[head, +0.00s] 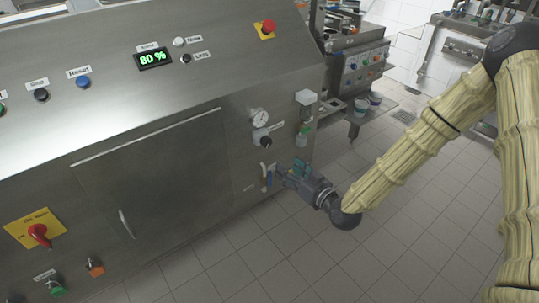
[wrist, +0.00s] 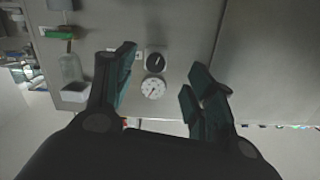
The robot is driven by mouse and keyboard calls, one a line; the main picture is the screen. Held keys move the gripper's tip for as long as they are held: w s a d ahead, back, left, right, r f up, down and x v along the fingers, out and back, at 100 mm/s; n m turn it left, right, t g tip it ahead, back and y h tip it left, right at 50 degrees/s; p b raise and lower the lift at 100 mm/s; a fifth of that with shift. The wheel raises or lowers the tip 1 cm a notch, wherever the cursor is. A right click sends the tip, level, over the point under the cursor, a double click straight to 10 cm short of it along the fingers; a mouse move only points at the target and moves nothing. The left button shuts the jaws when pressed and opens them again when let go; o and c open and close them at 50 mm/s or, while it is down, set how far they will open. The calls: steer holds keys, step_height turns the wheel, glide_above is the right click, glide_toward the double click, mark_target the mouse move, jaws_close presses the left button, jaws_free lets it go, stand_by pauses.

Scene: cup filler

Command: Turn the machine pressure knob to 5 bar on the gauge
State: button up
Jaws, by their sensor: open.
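The round white pressure gauge (head: 259,117) is on the machine's front panel, with the dark pressure knob (head: 265,142) just below it. In the wrist view the knob (wrist: 157,61) shows above the gauge (wrist: 153,88), both between my fingers. The gauge has a needle, but its reading is too small to make out. My gripper (head: 285,174) is open and empty, below and to the right of the knob in the head view. In the wrist view its fingers (wrist: 160,70) are spread, apart from the knob.
A white box (head: 306,97) and a small bottle with green (head: 302,136) are mounted right of the gauge. The display (head: 153,58) reads 80 %. Tiled floor (head: 290,245) is clear.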

mark_target(269, 144)
steer(key=shift+t, duration=0.3)
steer(key=x, duration=0.4)
steer(key=r+p+x, duration=0.1)
steer(key=x, duration=0.2)
steer(key=r+x, duration=0.1)
steer(key=x, duration=0.3)
steer(key=shift+w+r, duration=0.15)
steer(key=shift+w, duration=0.3)
steer(key=c, duration=1)
